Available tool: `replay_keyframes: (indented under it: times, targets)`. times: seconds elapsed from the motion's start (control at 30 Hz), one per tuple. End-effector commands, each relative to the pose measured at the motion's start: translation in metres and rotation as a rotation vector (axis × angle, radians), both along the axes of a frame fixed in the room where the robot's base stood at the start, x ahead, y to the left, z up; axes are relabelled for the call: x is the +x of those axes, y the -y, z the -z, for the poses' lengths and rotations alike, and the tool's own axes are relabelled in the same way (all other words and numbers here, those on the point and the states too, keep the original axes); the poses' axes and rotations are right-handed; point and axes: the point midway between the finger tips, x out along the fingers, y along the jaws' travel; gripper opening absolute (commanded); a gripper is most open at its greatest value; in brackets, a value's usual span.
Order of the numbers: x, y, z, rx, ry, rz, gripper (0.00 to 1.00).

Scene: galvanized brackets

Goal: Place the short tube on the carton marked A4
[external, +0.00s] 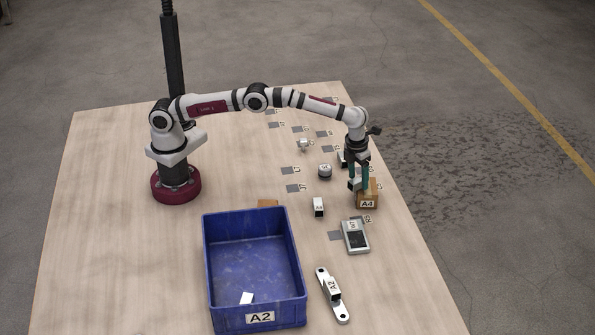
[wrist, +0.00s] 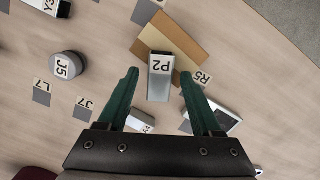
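The brown carton marked A4 (external: 367,199) stands near the table's right edge; its tan top shows in the wrist view (wrist: 185,38). A grey metal piece marked P2 (wrist: 160,88), apparently the short tube, is between my gripper's fingers in the wrist view and overlaps the carton's near part there. My gripper (wrist: 160,73) is open, with a gap on each side of the piece. In the external view my gripper (external: 358,186) points down at the carton's left side, with a pale piece (external: 354,184) between its fingers. I cannot tell whether the piece rests on the carton.
A blue bin marked A2 (external: 212,285) holds a small white piece. A flat bracket (external: 332,296), a grey device (external: 356,237), a small block (external: 319,207) and a round part marked J5 (wrist: 67,65) lie around. The table's left side is clear.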

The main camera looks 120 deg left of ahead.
Motion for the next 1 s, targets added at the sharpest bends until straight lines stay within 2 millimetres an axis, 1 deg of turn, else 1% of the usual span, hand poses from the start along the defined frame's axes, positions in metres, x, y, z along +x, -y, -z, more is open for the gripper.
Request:
replay_keyframes:
  times: [0.13, 0.17, 0.23, 0.5, 0.6, 0.7, 0.87, 0.93, 0.97, 1.0]
  targets:
    - [0.0, 0.0, -0.002, 0.0, 0.0, 0.0, 0.67]
    - [0.0, 0.0, -0.004, 0.001, 0.001, 0.0, 0.67]
    - [0.0, 0.001, -0.015, 0.0, 0.003, -0.001, 0.67]
    - [-0.003, 0.01, -0.089, 0.001, 0.004, -0.001, 0.67]
    - [-0.004, 0.012, -0.108, 0.0, 0.002, -0.001, 0.67]
    - [-0.005, 0.013, -0.119, 0.0, 0.001, -0.001, 0.67]
    - [-0.006, 0.015, -0.124, 0.0, 0.001, -0.006, 0.67]
    - [-0.008, 0.025, -0.136, -0.003, 0.004, -0.052, 0.67]
    - [-0.011, 0.033, -0.145, -0.005, 0.007, -0.09, 0.67]
    - [-0.017, 0.049, -0.161, -0.009, 0.011, -0.16, 0.67]
